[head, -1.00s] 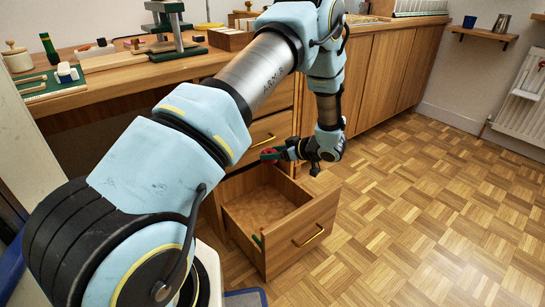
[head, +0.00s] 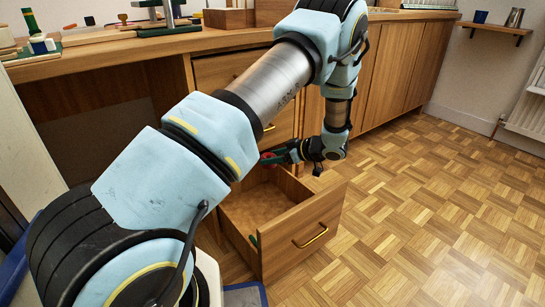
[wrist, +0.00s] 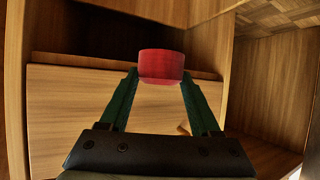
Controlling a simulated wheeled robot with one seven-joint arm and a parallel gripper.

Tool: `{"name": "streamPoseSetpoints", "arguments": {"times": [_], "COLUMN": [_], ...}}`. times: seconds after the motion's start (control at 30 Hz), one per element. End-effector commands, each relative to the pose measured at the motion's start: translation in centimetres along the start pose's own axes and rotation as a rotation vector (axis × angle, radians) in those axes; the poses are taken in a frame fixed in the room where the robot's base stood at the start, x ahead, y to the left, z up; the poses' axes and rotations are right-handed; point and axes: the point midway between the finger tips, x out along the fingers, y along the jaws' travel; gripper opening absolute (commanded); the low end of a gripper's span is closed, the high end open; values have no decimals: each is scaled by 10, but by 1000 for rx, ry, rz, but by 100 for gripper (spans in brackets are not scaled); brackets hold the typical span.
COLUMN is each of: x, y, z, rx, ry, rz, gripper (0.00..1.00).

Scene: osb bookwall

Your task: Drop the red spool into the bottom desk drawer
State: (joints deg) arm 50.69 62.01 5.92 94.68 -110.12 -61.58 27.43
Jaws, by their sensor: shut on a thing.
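The red spool (wrist: 161,66) is held between the two green fingertips of my gripper (wrist: 160,78) in the wrist view. In the head view, my gripper (head: 276,157) holds the spool (head: 267,158) in the air over the back part of the open bottom drawer (head: 300,238). The drawer is pulled out and has a brass handle on its front. Its bare wooden floor shows, and a small green thing (head: 253,240) is at its left front. The exact height of the spool above the drawer cannot be told.
The desk top (head: 150,44) carries several tools and wooden boxes. A closed upper drawer (head: 277,130) sits above and behind the open one. Cupboard doors (head: 400,75) run to the right. The parquet floor (head: 430,220) on the right is clear.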

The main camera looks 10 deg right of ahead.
Motion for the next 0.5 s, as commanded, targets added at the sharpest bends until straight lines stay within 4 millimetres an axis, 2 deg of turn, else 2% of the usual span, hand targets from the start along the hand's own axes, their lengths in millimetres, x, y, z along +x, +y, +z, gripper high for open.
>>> {"name": "streamPoseSetpoints", "arguments": {"times": [0.1,0.37,0.4,0.5], "x": [4,4,4,4], "y": [0,0,0,0], "z": [7,6,6,6], "rx": [0,0,0,0], "ry": [0,0,0,0], "rz": [1,0,0,0], "gripper": [10,10,68,79]}}
